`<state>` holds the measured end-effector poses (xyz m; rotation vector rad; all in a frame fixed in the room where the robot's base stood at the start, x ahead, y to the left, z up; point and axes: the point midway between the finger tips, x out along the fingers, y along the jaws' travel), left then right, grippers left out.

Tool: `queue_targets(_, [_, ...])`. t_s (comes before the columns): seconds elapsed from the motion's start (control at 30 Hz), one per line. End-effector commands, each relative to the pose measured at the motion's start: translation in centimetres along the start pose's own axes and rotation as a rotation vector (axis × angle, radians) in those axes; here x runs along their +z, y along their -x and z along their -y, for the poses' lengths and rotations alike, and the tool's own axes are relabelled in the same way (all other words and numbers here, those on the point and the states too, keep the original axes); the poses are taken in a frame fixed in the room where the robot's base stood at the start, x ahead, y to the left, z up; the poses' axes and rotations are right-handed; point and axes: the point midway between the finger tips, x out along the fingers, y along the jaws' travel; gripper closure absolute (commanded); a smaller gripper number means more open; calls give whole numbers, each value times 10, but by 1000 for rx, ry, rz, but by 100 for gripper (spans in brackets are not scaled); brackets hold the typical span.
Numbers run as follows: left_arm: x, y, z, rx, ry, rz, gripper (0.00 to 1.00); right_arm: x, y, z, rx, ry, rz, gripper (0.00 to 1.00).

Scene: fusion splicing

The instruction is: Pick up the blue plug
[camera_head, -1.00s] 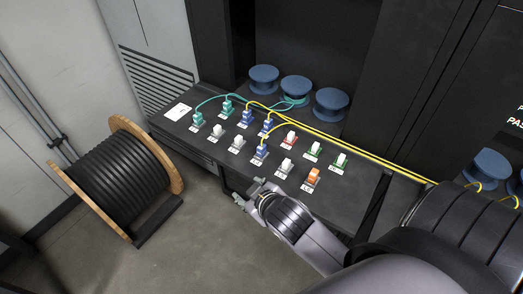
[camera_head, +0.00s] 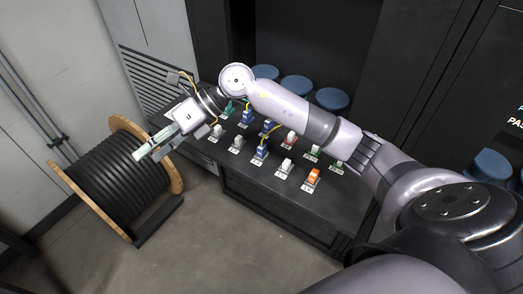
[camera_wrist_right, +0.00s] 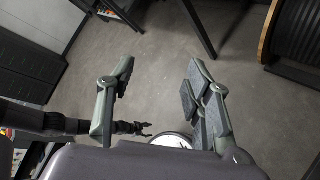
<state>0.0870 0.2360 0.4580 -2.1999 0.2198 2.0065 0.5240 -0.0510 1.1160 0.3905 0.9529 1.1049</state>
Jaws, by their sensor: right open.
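Several blue plugs stand on the black bench: one near the back (camera_head: 247,117), one beside it (camera_head: 268,126), and one nearer the front (camera_head: 262,152) with a yellow cable. Which one is meant cannot be told. My right gripper (camera_head: 152,147) is open, away from the plugs, over the cable reel at the left. Its two fingers also show in the right wrist view (camera_wrist_right: 160,90), with bare floor between them and nothing held. A small dark gripper (camera_wrist_right: 138,129) shows in that view, probably my left one; its jaws are too small to judge.
Blue spools (camera_head: 332,98) stand behind. The black cable reel (camera_head: 110,180) is on the floor. My right arm hides part of the bench's back.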

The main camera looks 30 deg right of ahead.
Motion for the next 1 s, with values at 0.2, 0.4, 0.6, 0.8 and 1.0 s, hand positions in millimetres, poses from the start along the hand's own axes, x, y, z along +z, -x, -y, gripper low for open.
queue_targets(0.2, [1,0,0,1,-1,1,54,-19,110,100,-527,22,-386,53])
queue_targets(0.4, [1,0,-1,1,-2,1,54,-28,208,128,-824,-87,-574,53])
queue_targets(0.6, [1,0,-1,1,-2,1,54,-37,235,135,-907,-139,-631,53])
queue_targets(0.8, [1,-2,-1,1,-2,1,54,-56,220,156,-903,-141,-634,53])
queue_targets(1.0, [1,-3,-1,1,-2,1,54,-78,202,182,-901,-141,-634,53])
